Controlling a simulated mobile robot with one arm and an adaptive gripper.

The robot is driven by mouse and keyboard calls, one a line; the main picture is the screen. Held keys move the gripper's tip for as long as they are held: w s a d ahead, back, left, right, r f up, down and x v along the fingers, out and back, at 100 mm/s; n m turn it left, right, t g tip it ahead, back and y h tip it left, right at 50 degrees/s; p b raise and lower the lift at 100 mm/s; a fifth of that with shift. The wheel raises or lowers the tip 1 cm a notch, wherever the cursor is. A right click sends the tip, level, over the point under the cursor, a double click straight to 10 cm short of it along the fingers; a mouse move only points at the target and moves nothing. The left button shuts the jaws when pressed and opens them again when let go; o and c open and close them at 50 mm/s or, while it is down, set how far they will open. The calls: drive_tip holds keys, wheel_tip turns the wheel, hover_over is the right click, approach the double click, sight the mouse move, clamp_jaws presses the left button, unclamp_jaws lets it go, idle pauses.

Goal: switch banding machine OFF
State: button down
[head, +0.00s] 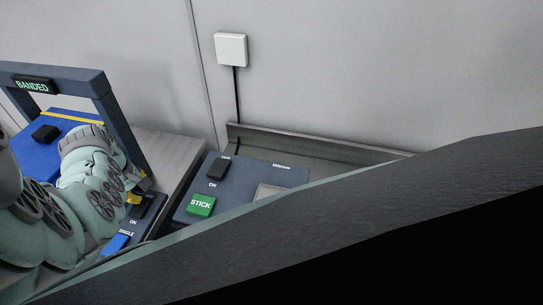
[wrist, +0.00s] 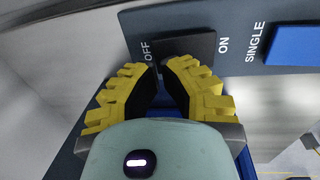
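The banding machine is a dark blue arch (head: 118,115) at the left of the head view, with a lit green BANDED sign (head: 33,86). Its control panel (wrist: 130,20) carries a black rocker switch (wrist: 188,46) between the labels OFF and ON. The switch also shows small in the head view (head: 150,207). My gripper (wrist: 159,68) has yellow ridged fingers whose tips come together at the OFF end of the switch. Nothing shows held between them. Whether the tips touch the switch is unclear. In the head view my gripper (head: 134,197) is mostly hidden by my arm.
A blue SINGLE button (wrist: 294,45) sits beyond the ON label. A second panel (head: 240,178) to the right has its own black switch (head: 218,168) and a green STICK button (head: 201,205). A white wall box (head: 231,49) with a cable hangs behind. My arm covers the lower right.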

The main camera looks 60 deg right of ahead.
drive_tip(key=shift+f, duration=0.65)
drive_tip(key=shift+d+f+b, duration=0.15)
drive_tip(key=shift+f+b, duration=0.45)
drive_tip(key=shift+b, duration=0.1)
drive_tip(key=shift+r, duration=0.3)
drive_tip(key=shift+r+p, duration=0.6)
drive_tip(key=shift+p, duration=0.05)
drive_tip(key=shift+r, duration=0.15)
